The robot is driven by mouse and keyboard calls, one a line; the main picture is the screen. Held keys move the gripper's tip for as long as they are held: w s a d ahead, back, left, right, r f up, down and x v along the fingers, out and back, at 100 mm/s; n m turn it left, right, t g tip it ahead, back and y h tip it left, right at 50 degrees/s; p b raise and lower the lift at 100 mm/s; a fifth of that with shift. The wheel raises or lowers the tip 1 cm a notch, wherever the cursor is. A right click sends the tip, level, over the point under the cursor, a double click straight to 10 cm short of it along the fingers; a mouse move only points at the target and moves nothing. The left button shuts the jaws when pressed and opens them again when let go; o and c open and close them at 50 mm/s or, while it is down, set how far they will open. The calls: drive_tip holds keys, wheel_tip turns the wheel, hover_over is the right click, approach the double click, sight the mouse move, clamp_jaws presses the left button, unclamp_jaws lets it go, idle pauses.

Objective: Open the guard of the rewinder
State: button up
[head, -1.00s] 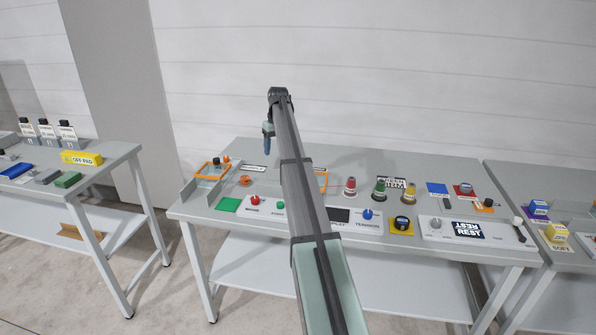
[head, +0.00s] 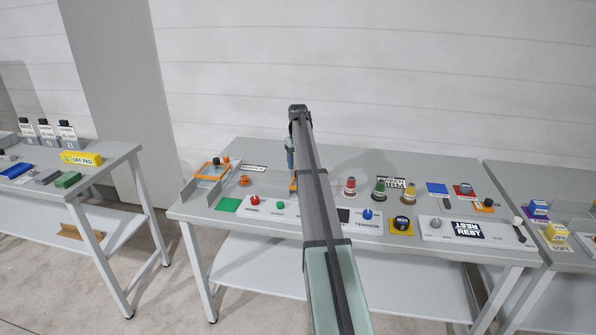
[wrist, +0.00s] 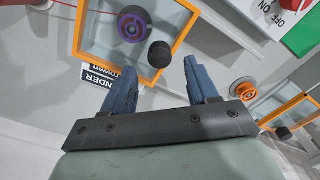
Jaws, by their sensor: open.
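An orange-framed guard (wrist: 82,25) shows in the wrist view, with a round purple-and-dark part (wrist: 132,24) inside its outline. A black knob (wrist: 159,54) is at the guard's near right side. A partly covered label (wrist: 98,74) beside it shows the letters "NDER". My gripper (wrist: 160,62) is open and empty, its blue fingers either side of the knob in the picture; I see no contact and cannot judge the gap. In the head view my gripper (head: 290,162) hangs over the table's back-left part, and my arm hides most of this guard.
A second orange-framed guard (head: 211,169) stands at the table's left end, with an orange spool (head: 245,181) beside it. A panel with a red knob (head: 254,201) lies in front. Cone spools, including a red one (head: 349,187), stand to the right of my arm.

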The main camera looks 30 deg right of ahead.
drive_tip(key=shift+f, duration=2)
drive_tip(key=shift+c, duration=0.3)
clamp_jaws()
